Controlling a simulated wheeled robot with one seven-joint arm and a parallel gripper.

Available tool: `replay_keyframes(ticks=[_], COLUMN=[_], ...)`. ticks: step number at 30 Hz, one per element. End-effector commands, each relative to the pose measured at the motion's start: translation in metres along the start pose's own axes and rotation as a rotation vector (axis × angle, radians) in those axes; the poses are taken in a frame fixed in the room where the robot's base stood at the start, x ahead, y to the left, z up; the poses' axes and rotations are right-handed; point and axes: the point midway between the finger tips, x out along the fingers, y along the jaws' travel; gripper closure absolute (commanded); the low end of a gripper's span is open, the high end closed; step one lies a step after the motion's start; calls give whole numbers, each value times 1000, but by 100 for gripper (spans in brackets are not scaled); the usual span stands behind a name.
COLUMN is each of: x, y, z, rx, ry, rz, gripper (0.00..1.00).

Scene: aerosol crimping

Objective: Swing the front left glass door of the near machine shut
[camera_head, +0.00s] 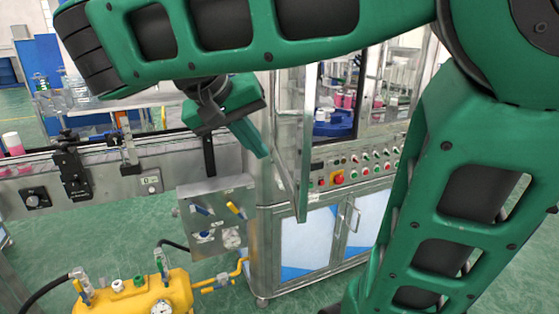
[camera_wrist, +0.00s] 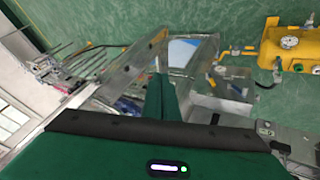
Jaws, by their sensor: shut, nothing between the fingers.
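The near machine (camera_head: 320,235) has a steel frame, a row of buttons and white-blue lower doors. Its front left glass door (camera_head: 306,140) is a narrow metal-framed pane, standing open and swung out toward me, seen nearly edge-on. My gripper (camera_head: 264,153) is shut and empty, pointing down and right just left of the door frame; I cannot tell whether it touches. In the wrist view my closed fingers (camera_wrist: 161,88) point at the machine, with a metal frame (camera_wrist: 135,62), probably the door's, just beyond them.
A conveyor (camera_head: 60,170) with small control boxes runs left of the machine. A grey valve panel (camera_head: 217,215) sits below my gripper, and a yellow tank (camera_head: 135,296) stands on the green floor in front. A red button (camera_head: 338,178) is right of the door.

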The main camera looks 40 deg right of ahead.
Motion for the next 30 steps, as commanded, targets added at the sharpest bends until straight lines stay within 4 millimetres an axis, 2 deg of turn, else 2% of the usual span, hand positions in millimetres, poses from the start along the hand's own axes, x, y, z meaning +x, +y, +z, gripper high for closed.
replay_keyframes(ticks=[30], x=[33], y=[-2], z=[0], rx=[-5], ry=[2], rz=[6], gripper=[100])
